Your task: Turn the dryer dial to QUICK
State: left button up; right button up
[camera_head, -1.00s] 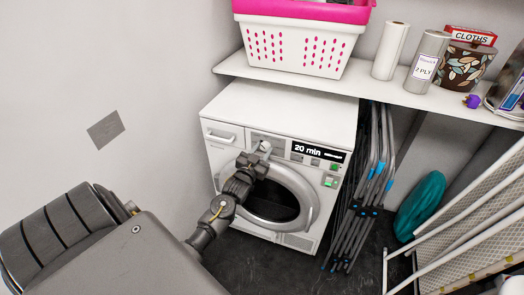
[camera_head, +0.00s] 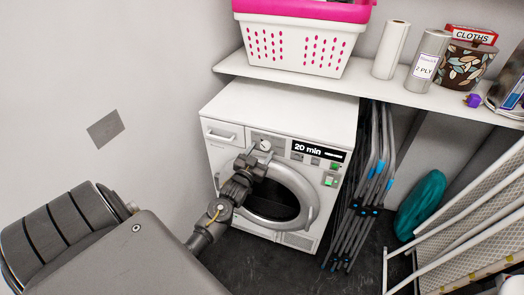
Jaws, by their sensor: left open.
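The white dryer (camera_head: 286,108) stands under the shelf, with a round door below its control panel. The small round dial (camera_head: 265,143) is on the panel, left of the black display (camera_head: 317,152), which reads "20 min". The dial's markings are too small to read. My left gripper (camera_head: 263,153) is open, just below the dial and in front of the panel. It hides part of the panel's lower edge, and I cannot tell whether a fingertip touches the dial. My right gripper is out of view.
A shelf (camera_head: 330,84) overhangs the dryer and carries a pink and white basket (camera_head: 297,45) and paper rolls. Folded grey racks (camera_head: 367,185) stand close on the dryer's right. A wall is at the left.

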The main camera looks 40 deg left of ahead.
pick_arm(q)
jog(key=v, duration=0.9)
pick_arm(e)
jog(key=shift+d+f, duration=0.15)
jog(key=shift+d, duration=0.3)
pick_arm(q)
jog(key=shift+s, duration=0.1)
